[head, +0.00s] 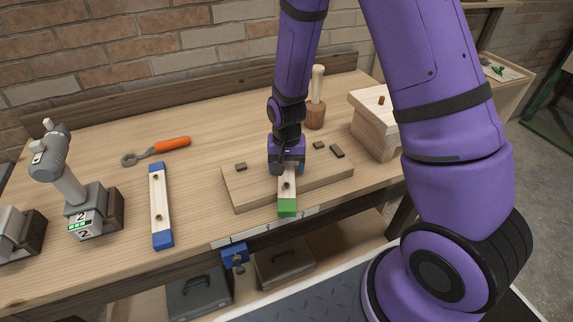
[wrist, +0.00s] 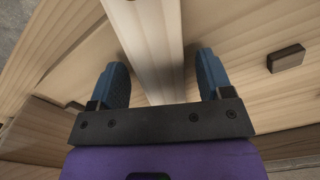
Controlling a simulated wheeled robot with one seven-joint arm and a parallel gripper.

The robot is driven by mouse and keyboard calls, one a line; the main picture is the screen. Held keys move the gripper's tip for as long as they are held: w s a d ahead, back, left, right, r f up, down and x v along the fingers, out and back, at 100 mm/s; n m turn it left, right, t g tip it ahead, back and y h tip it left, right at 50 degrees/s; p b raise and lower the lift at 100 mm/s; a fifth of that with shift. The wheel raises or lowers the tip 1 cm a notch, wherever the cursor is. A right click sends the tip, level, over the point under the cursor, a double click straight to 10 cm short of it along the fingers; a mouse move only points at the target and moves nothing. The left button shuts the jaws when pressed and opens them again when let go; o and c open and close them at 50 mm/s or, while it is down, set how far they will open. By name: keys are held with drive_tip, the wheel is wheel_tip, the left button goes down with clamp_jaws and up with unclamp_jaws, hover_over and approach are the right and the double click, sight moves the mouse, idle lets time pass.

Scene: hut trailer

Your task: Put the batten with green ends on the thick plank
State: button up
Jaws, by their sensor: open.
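The batten with green ends (head: 287,199) lies across the thick plank (head: 245,199) in the head view, its near green end reaching the plank's front edge. Its far end is hidden behind my gripper. My gripper (head: 286,170) is over the batten. In the wrist view the pale batten (wrist: 153,45) runs between the two blue fingers of my gripper (wrist: 163,85), with a gap on each side. The fingers are open. I cannot tell exactly how low they are. The plank also shows in the wrist view (wrist: 235,75).
A batten with blue ends (head: 159,203) lies left of the plank. Small dark blocks (head: 337,151) sit on the plank. A mallet (head: 316,105) and a wooden block (head: 375,130) stand behind and right.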

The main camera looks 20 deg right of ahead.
wheel_tip(320, 180, up, 12)
drive_tip(key=shift+r, duration=0.25)
idle(0.4)
wheel_tip(320, 180, up, 8)
drive_tip(key=n+t, duration=0.1)
hover_over(287, 167)
drive_tip(key=s+d, duration=0.2)
drive_tip(key=s, duration=0.1)
drive_tip(key=s+d+r+n+t, duration=0.1)
drive_tip(key=s+d+r+t, duration=0.1)
drive_tip(key=s+r, duration=0.55)
drive_tip(key=s+d+r+n+t, duration=0.2)
drive_tip(key=s+d+r, duration=0.1)
drive_tip(key=s+r, duration=0.5)
drive_tip(key=shift+s+d+r+n, duration=0.15)
drive_tip(key=shift+s+r+n, duration=0.15)
drive_tip(key=shift+s, duration=1.35)
